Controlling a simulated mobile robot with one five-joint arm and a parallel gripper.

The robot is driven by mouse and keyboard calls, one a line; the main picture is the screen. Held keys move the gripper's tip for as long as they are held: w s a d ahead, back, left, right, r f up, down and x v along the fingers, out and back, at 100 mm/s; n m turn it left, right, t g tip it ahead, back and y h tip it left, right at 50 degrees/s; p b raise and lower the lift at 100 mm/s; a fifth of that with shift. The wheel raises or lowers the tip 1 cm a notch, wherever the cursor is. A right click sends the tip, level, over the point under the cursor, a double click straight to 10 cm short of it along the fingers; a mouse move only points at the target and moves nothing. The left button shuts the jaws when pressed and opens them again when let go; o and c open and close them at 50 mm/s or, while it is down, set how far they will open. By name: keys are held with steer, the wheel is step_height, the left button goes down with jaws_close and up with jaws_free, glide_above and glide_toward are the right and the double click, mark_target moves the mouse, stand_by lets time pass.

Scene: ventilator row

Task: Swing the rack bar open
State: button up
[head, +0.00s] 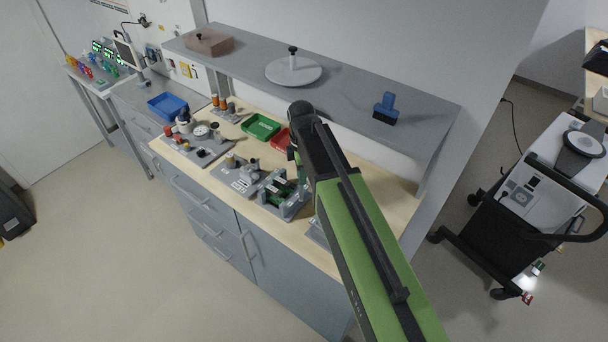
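My green and black arm (355,215) reaches up from the bottom right over the bench, and its far end bends down behind the upper link. My gripper's fingers cannot be made out; they are hidden or merge with the dark and green parts below the bend. Under the arm, a grey fixture with green and dark parts (285,197) stands on the bench. To its left is a grey fixture with pale blocks (241,176). Further left is a grey plate with a round white dial and red and dark knobs (202,141). I cannot tell which part is the rack bar.
A grey shelf (350,88) above holds a brown box, a round plate and a blue brush. A wheeled cart (545,190) stands right. Floor is clear at left front.

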steer(key=o, duration=0.4)
steer(key=shift+a, duration=0.1)
steer(key=shift+c, duration=0.2)
